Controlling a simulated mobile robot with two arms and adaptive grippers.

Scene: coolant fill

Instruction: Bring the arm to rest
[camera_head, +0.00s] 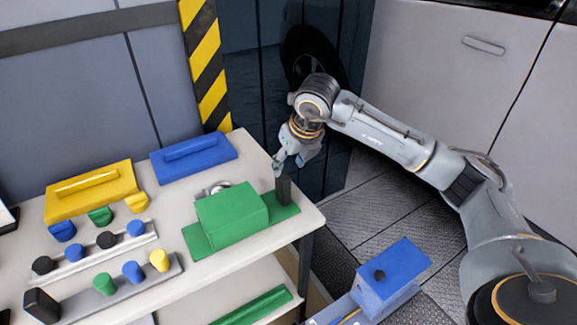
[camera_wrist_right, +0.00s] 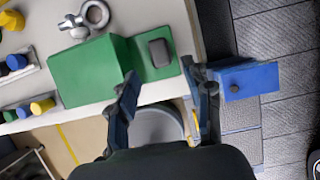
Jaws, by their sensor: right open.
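My right arm reaches in from the right in the head view, with its right gripper (camera_head: 283,164) at the table's right corner, close to a small black block (camera_head: 284,191). The block stands on the green base beside a green box (camera_head: 232,212). In the right wrist view my right gripper (camera_wrist_right: 160,70) has its two fingers spread apart with nothing held between them. The black block (camera_wrist_right: 159,53) and the green box (camera_wrist_right: 88,70) lie beyond the fingertips. My left gripper is not in view.
The light table (camera_head: 318,221) also bears a yellow case (camera_head: 92,190), a blue case (camera_head: 194,156) and racks of coloured caps. A blue box (camera_head: 392,277) with a black knob is low at the right. A pale car (camera_head: 440,75) stands behind my arm.

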